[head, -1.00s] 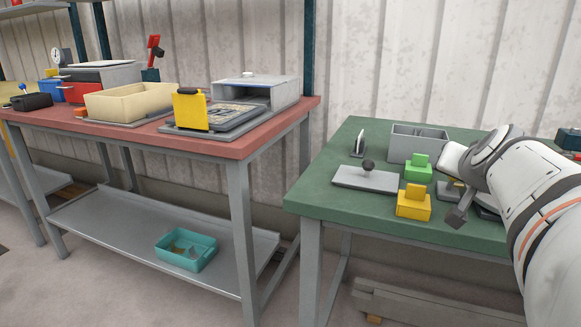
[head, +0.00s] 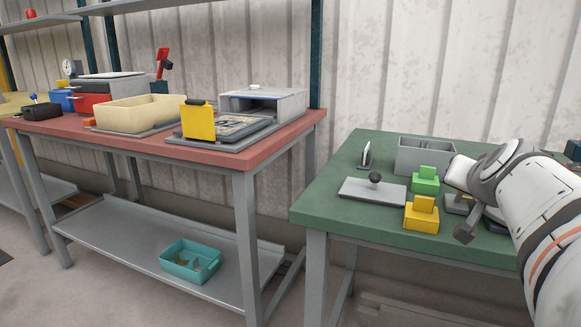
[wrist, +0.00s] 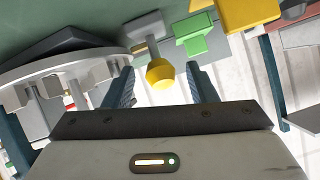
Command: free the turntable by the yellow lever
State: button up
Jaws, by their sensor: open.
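In the wrist view, the yellow lever's round knob (wrist: 160,72) shows on a short grey arm beside the turntable. The turntable (wrist: 98,70) is a pale grey disc at the left, with a dark block on it and several posts below its rim. My gripper (wrist: 160,82) is open and empty. Its two fingers appear to either side of the knob, with gaps at both sides. I cannot tell whether the knob is at fingertip depth. In the head view, my white arm reaches over the right of the green table; the lever's knob cannot be made out there.
A green block (head: 425,184) and a yellow block (head: 421,220) stand close to my gripper on the green table (head: 340,212). Beside them are a grey plate with a black knob (head: 371,192) and a grey bin (head: 424,158). A red-topped bench (head: 215,162) stands left, across a gap.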

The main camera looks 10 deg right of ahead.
notch_tip(320, 180, up, 10)
jog(key=p, duration=0.4)
jog(key=shift+p, duration=0.35)
